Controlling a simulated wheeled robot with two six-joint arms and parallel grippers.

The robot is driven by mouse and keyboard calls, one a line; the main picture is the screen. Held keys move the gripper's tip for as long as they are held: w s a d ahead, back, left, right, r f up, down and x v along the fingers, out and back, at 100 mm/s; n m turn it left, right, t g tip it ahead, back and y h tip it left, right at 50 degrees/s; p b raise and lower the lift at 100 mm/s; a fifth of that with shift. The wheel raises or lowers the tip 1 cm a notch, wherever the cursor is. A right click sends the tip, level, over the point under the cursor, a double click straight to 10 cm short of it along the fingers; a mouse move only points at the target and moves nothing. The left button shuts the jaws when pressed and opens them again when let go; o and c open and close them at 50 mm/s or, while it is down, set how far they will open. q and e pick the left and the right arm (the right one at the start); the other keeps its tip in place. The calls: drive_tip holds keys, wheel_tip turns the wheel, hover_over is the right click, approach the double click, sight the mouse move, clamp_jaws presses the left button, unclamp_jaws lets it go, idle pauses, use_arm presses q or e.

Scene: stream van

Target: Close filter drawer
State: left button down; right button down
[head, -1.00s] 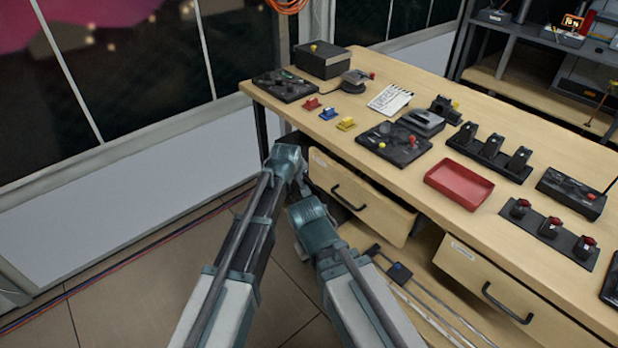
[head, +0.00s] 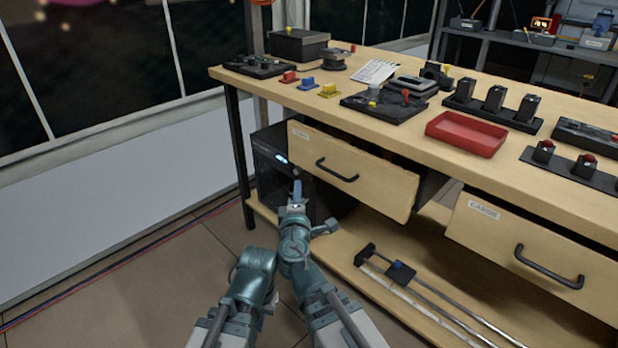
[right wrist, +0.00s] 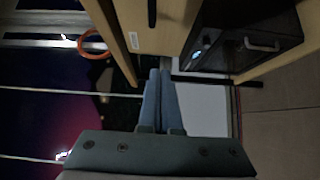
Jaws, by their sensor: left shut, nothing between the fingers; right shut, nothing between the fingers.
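The wooden drawer (head: 345,172) on the left of the workbench stands open by some distance, with its dark side showing at the right. It has a black bar handle (head: 337,170) and a small label that I cannot read; I take it for the filter drawer. Its front edge also shows in the right wrist view (right wrist: 180,28). My right gripper (head: 297,190) is shut and empty, in front of and below the drawer's left end, apart from it as far as I see. My left gripper (head: 258,272) is low at its left, shut, its fingers hard to make out.
A black box (head: 272,160) with a small light stands under the bench, behind my right gripper. A rail slider (head: 400,272) lies on the lower shelf (head: 350,262).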

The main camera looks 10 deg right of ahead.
sight(319, 156)
drive_tip(key=w+d, duration=0.1)
drive_tip(key=w, duration=0.3)
drive_tip(key=w+d, duration=0.1)
drive_tip(key=w, duration=0.3)
drive_tip(key=w+d, duration=0.1)
drive_tip(key=w, duration=0.2)
drive_tip(key=shift+w+d, duration=0.15)
drive_tip(key=shift+w, duration=0.25)
drive_tip(key=shift+w+d, duration=0.3)
drive_tip(key=shift+d, duration=0.15)
drive_tip(key=w+d, duration=0.3)
drive_tip(key=shift+d, duration=0.4)
drive_tip(key=shift+s, duration=0.1)
